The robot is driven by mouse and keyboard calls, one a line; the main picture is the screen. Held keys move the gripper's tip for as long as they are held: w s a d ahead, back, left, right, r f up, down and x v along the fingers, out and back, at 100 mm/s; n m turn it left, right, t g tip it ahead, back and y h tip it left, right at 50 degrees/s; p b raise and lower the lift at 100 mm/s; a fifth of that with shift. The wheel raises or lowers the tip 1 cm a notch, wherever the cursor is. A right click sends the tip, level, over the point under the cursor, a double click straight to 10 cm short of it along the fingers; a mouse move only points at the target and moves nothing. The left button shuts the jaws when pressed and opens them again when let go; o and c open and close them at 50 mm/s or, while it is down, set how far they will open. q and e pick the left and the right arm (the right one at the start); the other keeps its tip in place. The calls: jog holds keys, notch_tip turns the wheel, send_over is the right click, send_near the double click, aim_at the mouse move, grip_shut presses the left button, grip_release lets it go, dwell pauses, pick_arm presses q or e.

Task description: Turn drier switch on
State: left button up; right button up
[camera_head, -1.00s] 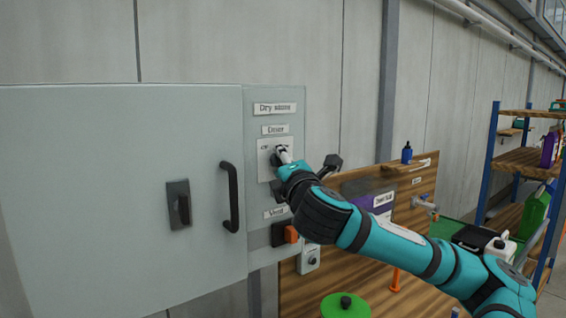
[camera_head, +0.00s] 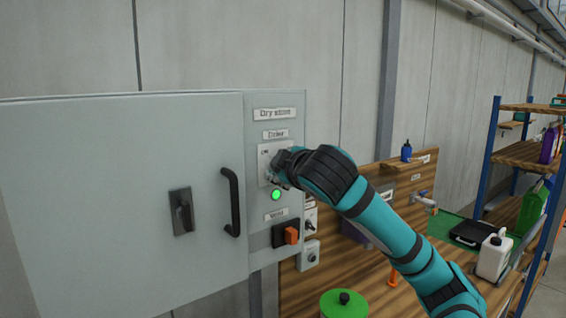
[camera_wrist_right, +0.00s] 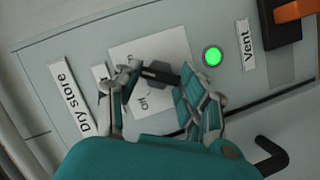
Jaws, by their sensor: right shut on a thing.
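The drier switch is a small dark knob (camera_wrist_right: 160,73) on a white plate (camera_wrist_right: 148,55) in the right wrist view. The plate (camera_head: 263,172) also shows in the head view under the "Drier" label (camera_head: 275,134) on the grey "Dry store" panel. My right gripper (camera_wrist_right: 157,85) is shut on the knob, one finger on each side, and the gripper (camera_head: 282,168) covers the knob in the head view. A round lamp (camera_head: 276,195) below the plate glows green; it also shows in the wrist view (camera_wrist_right: 213,56). My left gripper is not in view.
Below the lamp are a "Vent" label (camera_head: 275,214) and a black switch with an orange handle (camera_head: 291,235). The grey cabinet door has a vertical handle (camera_head: 232,202) left of the panel. A wooden board (camera_head: 340,272) with fittings is at right.

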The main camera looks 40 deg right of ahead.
jog(key=shift+f+m+g+y, duration=0.1)
jog(key=shift+m+g+y, duration=0.25)
jog(key=shift+m, duration=0.45)
jog(key=o, duration=1.2)
jog(key=shift+c, duration=0.2)
jog(key=shift+p, duration=0.3)
jog(key=v, duration=1.2)
jog(key=shift+d, duration=0.15)
